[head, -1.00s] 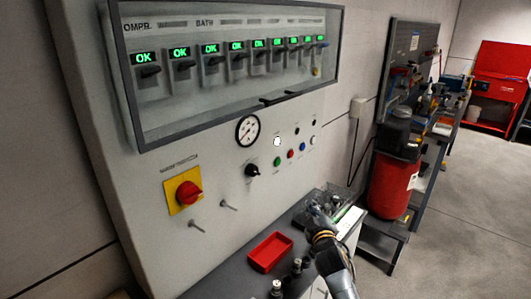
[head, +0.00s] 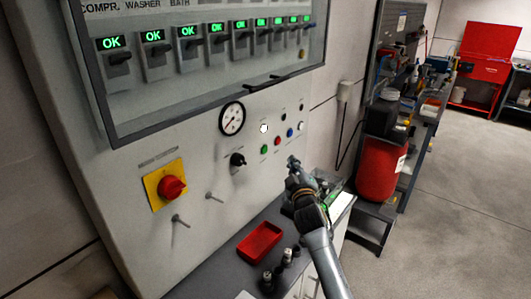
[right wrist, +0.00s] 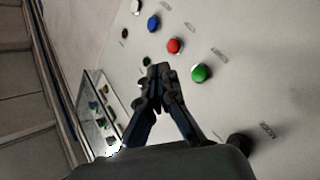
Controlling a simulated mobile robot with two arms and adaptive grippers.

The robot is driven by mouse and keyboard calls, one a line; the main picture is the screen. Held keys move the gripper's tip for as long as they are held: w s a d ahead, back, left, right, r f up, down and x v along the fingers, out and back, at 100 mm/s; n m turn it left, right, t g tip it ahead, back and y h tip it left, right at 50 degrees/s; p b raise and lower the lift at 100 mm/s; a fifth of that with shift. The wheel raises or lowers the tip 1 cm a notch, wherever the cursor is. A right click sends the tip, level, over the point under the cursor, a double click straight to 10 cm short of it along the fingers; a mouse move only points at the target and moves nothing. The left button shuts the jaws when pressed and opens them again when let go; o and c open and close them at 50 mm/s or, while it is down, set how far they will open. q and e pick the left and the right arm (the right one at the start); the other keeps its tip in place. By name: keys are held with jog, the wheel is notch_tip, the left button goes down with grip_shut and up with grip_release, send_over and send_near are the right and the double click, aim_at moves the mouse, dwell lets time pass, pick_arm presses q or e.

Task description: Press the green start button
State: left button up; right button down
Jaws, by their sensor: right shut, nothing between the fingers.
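The green start button (head: 264,149) sits on the grey control panel, left of a red button (head: 277,141). It also shows in the right wrist view (right wrist: 201,73), to the right of my fingertips. My right gripper (head: 292,162) is shut and empty, in front of the panel, lower right of the green button in the head view. In the right wrist view its closed fingertips (right wrist: 159,70) point at the panel; they appear apart from the buttons. My left gripper is not in view.
A blue button (head: 290,132) and a white one (head: 300,126) continue the row. A black knob (head: 238,160) is left of the green button. A red tray (head: 260,243) lies on the bench below. A red tank (head: 378,170) stands to the right.

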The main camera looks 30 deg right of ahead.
aim_at(265, 150)
jog(key=w+a+b, duration=0.3)
jog(key=w, duration=0.3)
jog(key=shift+w+b, duration=0.3)
jog(key=shift+d, duration=0.1)
dwell(0.4)
jog(key=shift+w, duration=0.1)
dwell(0.7)
jog(key=shift+w+a, duration=0.2)
jog(key=shift+w, duration=0.1)
jog(key=shift+w+a+b, duration=0.15)
jog(key=shift+w+b, duration=0.2)
jog(key=shift+b, duration=0.2)
dwell(0.4)
jog(key=shift+s+r, duration=0.1)
jog(key=shift+s, duration=0.05)
jog(key=shift+s+d+p, duration=0.3)
jog(key=shift+s+p, duration=0.35)
